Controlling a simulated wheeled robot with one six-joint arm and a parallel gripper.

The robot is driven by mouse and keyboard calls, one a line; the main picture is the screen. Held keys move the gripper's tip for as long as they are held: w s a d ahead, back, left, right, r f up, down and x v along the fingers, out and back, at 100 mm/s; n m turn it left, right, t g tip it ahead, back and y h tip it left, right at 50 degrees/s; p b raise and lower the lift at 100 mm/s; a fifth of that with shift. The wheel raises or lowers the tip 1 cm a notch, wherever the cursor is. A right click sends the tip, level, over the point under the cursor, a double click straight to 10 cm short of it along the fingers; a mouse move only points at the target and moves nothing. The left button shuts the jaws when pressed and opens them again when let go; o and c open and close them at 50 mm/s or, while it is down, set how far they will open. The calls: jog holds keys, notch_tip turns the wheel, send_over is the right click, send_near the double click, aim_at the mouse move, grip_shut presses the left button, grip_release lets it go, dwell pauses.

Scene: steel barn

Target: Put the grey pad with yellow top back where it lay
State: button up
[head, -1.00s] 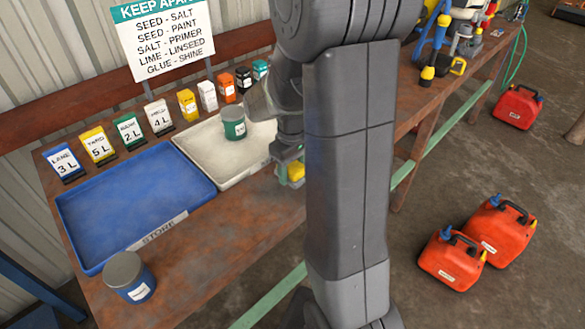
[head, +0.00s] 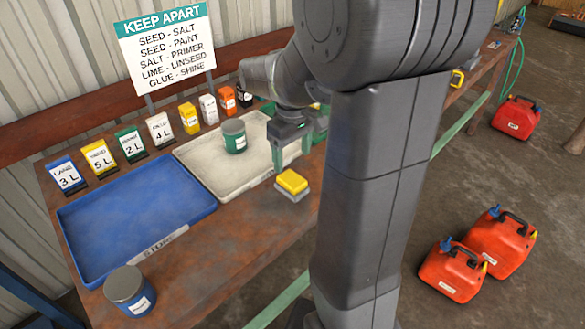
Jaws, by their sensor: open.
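The grey pad with yellow top (head: 292,184) lies on the brown bench, just off the front right corner of the cream tray (head: 215,194). My gripper (head: 293,158) is above and slightly behind the pad, fingers pointing down, open and empty. Bare space shows between the fingers and the pad seems clear of them. Part of the gripper's right side is close to my own arm, which hides the bench to the right of it.
A green-labelled tin (head: 233,136) stands in the cream tray. A blue tray (head: 140,215) marked STORE is empty, with a blue-labelled tin (head: 129,291) at its front. Labelled cards and small boxes line the back under a KEEP APART sign (head: 166,47). Red fuel cans (head: 452,271) stand on the floor.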

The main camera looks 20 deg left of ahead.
jog(key=shift+r, duration=1.25)
